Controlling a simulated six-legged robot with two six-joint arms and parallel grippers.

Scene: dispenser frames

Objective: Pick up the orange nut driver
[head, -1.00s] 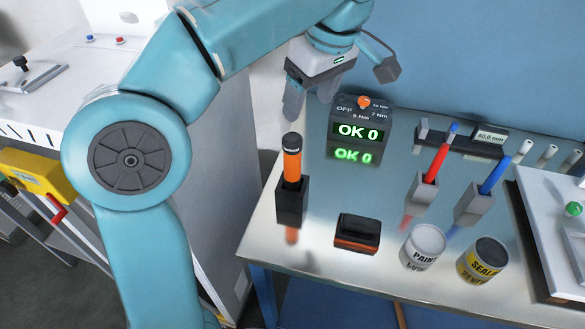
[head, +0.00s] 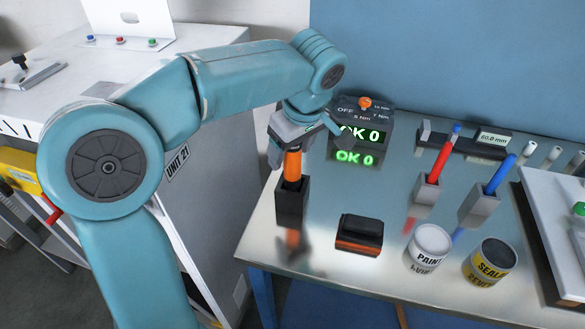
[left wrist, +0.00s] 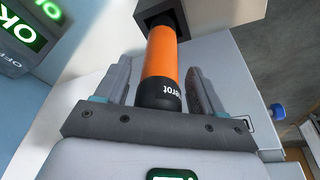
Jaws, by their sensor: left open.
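The orange nut driver (head: 292,165) stands upright in a black holder (head: 291,202) near the left edge of the metal table. Its orange handle and black end cap show in the left wrist view (left wrist: 161,60), with the cap toward the camera. My left gripper (head: 290,152) is at the top of the driver in the head view. In the left wrist view its two fingers (left wrist: 160,85) are open, one on each side of the handle, with gaps between. The driver's lower part is hidden in the holder. My right gripper does not show.
A torque box reading OK 0 (head: 358,130) stands close behind my left gripper. A black and orange block (head: 359,236), a paint can (head: 429,248), a sealant can (head: 490,262), and red (head: 441,163) and blue (head: 501,174) tools in holders are to the right.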

